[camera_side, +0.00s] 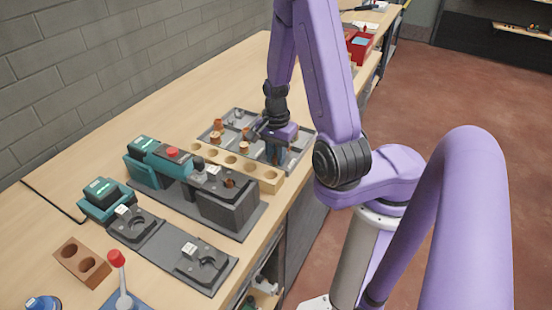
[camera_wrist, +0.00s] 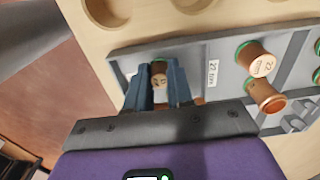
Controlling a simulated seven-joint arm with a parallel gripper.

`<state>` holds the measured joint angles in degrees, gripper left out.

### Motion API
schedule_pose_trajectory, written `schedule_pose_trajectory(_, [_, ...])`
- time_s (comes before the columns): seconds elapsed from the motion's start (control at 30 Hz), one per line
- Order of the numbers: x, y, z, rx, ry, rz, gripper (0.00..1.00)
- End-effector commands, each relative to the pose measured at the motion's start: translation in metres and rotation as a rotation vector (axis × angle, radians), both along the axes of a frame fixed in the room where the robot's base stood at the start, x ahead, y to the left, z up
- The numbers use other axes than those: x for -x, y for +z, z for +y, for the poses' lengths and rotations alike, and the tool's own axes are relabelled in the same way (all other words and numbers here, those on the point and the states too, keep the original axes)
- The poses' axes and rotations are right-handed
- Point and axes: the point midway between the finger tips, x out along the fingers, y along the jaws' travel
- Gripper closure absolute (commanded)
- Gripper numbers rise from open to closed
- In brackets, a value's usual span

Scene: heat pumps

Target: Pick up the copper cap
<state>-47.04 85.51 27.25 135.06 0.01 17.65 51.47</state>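A copper cap (camera_wrist: 159,80) with a brownish top and a pale lower part sits in a compartment of the grey tray (camera_wrist: 205,52) in the wrist view. The two blue fingers of my gripper (camera_wrist: 159,90) stand on either side of it. I see no clear gap between fingers and cap, but cannot tell whether they press on it. In the side view my gripper (camera_side: 273,155) reaches down into the tray's near right end, and its body and fingers hide this cap.
Other copper fittings (camera_wrist: 259,62) lie in neighbouring compartments to the right. A wooden block with round holes (camera_side: 238,164) runs along the tray's near side. A dark fixture with teal parts (camera_side: 228,205) stands nearer. The bench edge lies right of the tray.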

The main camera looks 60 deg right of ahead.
Motion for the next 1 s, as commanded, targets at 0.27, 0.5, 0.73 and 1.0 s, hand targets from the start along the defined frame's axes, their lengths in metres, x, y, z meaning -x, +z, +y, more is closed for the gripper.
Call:
schedule_pose_trajectory(0.27, [0.0, 0.0, 0.0, 0.0, 0.0, 0.0, 1.0])
schedule_pose_trajectory(0.5, [0.0, 0.006, 0.0, 0.0, -0.001, 0.0, 1.0])
schedule_pose_trajectory(0.73, [-0.001, 0.027, 0.0, 0.003, 0.0, -0.003, 1.0])
schedule_pose_trajectory(1.0, [0.024, 0.061, 0.005, 0.004, -0.003, -0.004, 1.0])
